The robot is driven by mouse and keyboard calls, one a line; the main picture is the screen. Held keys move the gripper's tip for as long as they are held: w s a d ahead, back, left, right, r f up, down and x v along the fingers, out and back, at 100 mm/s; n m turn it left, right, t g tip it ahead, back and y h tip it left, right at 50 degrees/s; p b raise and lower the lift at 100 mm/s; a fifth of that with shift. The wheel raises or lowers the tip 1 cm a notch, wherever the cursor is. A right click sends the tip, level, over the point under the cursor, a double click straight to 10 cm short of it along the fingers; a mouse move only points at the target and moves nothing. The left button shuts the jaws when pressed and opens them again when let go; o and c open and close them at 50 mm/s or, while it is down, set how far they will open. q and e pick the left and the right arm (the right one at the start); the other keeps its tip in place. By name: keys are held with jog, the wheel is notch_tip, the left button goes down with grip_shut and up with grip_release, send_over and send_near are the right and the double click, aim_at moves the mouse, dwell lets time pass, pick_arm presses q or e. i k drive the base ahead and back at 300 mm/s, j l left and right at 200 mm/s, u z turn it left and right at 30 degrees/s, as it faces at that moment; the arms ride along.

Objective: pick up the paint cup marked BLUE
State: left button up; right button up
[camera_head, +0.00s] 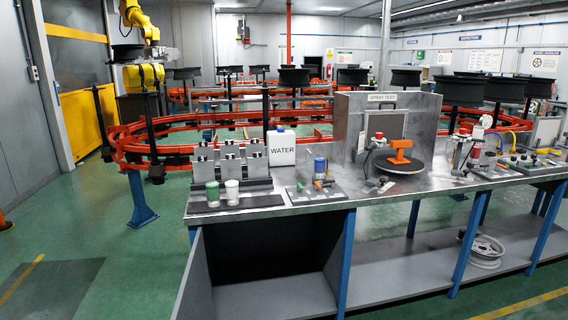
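A small blue cylinder (320,167) stands upright on a grey mat on the bench, right of the white WATER jug. It may be the paint cup marked BLUE, but no lettering on it is readable. No marking is readable on either. Neither of my grippers shows in the head view.
The metal bench (375,197) holds a rack of metal blocks (231,161), the WATER jug (282,148), a spray-test booth (350,114) and a dark turntable (403,163) with an orange part (400,150). Small tools crowd the right end. Green floor is clear at left.

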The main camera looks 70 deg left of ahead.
aim_at(320, 162)
jog(key=i+j+u, duration=0.25)
jog(key=u, duration=0.25)
jog(key=i+u, duration=0.8)
jog(key=u, duration=0.2)
jog(key=i+l+u, duration=0.2)
jog(key=i+u, duration=0.15)
jog(key=u, duration=0.15)
